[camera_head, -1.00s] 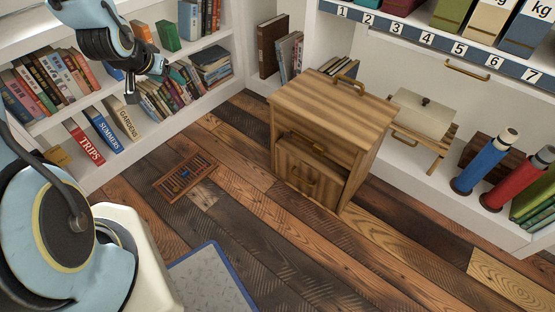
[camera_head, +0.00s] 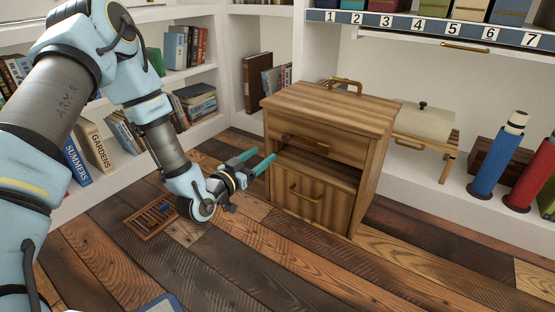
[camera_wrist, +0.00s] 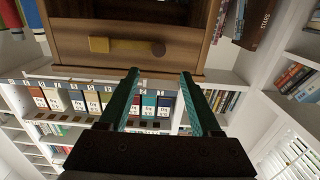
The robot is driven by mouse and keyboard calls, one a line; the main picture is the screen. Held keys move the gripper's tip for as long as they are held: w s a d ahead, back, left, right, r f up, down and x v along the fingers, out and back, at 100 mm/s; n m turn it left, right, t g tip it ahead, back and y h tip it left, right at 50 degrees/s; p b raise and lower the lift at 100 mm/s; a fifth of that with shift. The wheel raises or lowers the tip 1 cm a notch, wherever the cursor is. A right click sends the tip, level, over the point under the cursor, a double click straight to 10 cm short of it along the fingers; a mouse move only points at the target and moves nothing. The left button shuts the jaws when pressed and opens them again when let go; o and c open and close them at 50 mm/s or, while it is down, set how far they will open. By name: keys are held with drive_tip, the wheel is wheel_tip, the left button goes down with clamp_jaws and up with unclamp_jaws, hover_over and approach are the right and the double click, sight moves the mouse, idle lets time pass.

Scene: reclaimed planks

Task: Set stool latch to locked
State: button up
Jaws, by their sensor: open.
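A wooden cabinet-like stool (camera_head: 335,105) stands on the plank floor. Its upper front carries a bar-like fitting (camera_head: 305,143), and its lower front (camera_head: 305,192) juts out slightly with a dark gap above it. In the wrist view the wooden front (camera_wrist: 190,35) fills the top, with a horizontal wooden bar (camera_wrist: 130,46) that has a yellow block at its left and a dark round knob at its right. I cannot tell whether this latch is locked. My gripper (camera_head: 259,156) is open and empty, just left of the front; its teal fingers (camera_wrist: 160,74) point at it, apart from the bar.
A slatted wooden stand with a white box (camera_head: 425,122) is at the right behind the stool. Blue (camera_head: 497,155) and red (camera_head: 530,175) cylinders stand farther right. Bookshelves line the left and back. A small slatted tray (camera_head: 153,215) lies on the floor.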

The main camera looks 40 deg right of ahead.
sight(285, 139)
drive_tip(key=b+x, duration=0.4)
drive_tip(key=x, duration=0.6)
drive_tip(key=shift+d, duration=0.4)
drive_tip(key=shift+s, duration=0.1)
clamp_jaws()
idle(0.9)
